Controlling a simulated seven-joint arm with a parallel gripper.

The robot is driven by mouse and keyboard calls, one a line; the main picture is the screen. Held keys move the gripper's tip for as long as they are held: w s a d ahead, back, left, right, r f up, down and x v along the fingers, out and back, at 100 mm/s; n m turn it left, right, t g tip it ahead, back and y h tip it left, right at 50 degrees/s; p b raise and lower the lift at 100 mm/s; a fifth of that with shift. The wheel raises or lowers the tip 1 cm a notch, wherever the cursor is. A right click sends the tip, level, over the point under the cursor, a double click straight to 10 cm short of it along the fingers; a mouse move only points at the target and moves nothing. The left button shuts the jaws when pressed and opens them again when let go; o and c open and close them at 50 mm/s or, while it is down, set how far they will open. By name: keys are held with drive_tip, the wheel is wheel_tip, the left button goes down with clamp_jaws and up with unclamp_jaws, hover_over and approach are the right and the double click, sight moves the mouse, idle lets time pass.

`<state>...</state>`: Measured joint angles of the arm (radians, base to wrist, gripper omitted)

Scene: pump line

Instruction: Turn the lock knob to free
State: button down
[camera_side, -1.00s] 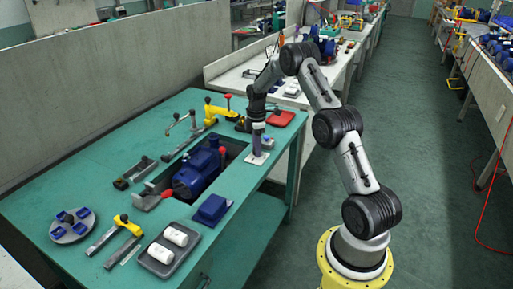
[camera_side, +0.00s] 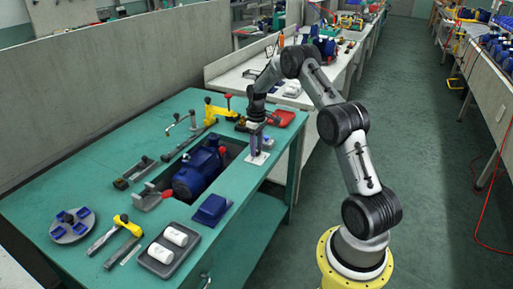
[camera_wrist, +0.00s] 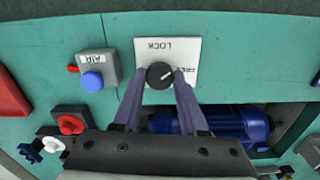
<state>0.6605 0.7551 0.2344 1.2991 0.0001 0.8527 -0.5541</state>
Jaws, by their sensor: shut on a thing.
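The lock knob (camera_wrist: 160,75) is small, round and black, on a white plate (camera_wrist: 152,48) marked LOCK and FREE, upside down in the wrist view. A pale line on the knob slants up to the right, toward the FREE side. My gripper (camera_wrist: 162,82) has one purple finger on each side of the knob and is shut on it. In the side view, my gripper (camera_side: 256,150) points down over the white plate (camera_side: 258,159) near the table's right edge. The fingers hide part of the plate.
A grey box with a blue button (camera_wrist: 93,81), marked AIR, stands left of the plate in the wrist view. A blue pump (camera_side: 199,175) sits in the table's opening nearby.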

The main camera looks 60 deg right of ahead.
sight(257, 149)
drive_tip(key=m, duration=0.3)
drive_tip(key=shift+m, duration=2.3)
drive_tip(key=shift+c, duration=2.3)
unclamp_jaws()
drive_tip(key=shift+r, duration=0.1)
wheel_tip(257, 149, up, 14)
